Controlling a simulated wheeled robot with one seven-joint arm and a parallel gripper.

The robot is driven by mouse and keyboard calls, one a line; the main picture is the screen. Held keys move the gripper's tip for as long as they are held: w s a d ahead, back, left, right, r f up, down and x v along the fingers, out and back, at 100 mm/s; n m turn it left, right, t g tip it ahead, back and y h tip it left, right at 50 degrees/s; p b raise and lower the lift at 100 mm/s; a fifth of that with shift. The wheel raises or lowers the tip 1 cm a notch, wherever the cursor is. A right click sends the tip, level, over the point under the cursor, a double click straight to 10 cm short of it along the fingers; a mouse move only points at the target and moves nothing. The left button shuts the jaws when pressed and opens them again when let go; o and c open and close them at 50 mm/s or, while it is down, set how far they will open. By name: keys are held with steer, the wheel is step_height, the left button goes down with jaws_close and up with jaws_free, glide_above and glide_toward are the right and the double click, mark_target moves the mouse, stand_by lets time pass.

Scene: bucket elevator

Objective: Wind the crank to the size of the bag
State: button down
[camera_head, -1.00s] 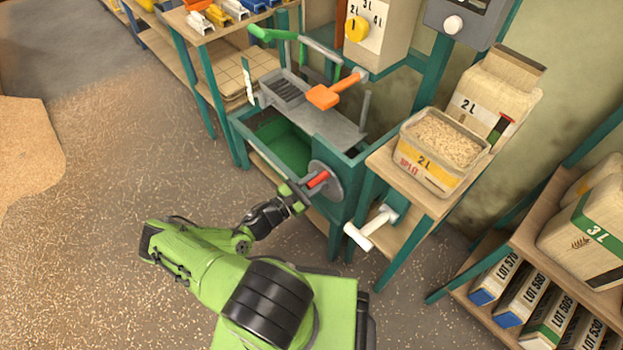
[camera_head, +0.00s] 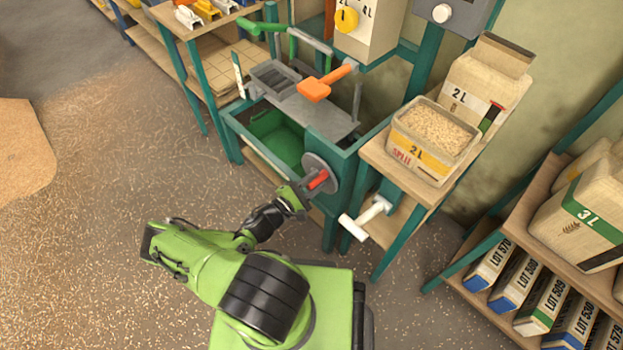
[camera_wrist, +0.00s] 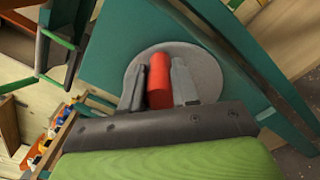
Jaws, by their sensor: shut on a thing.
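The crank is a grey disc (camera_head: 330,170) with a red handle (camera_head: 318,180) on the side of the green machine frame. My gripper (camera_head: 308,190) is shut on the red handle. In the wrist view the red handle (camera_wrist: 159,82) stands between my two grey fingers (camera_wrist: 158,88), in front of the grey disc (camera_wrist: 208,72). An open bag (camera_head: 490,78) marked 2 L stands on the wooden side bench. A yellow dial (camera_head: 346,19) sits on a cream box with litre markings, cut off by the top edge of the head view.
A tub of grain (camera_head: 433,140) marked 2 L stands before the bag. A white handle (camera_head: 366,218) sticks out below the bench. An orange lever (camera_head: 326,83) lies above the green bin (camera_head: 275,138). A shelf with several bags is at right; open floor is at left.

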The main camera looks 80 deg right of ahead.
steer(key=shift+s+a+f, duration=0.25)
steer(key=shift+f, duration=0.05)
steer(key=m, duration=0.1)
steer(key=f+m, duration=0.1)
steer(key=m, duration=0.1)
steer(key=shift+s+a+f, duration=0.1)
steer(key=shift+s+a, duration=0.25)
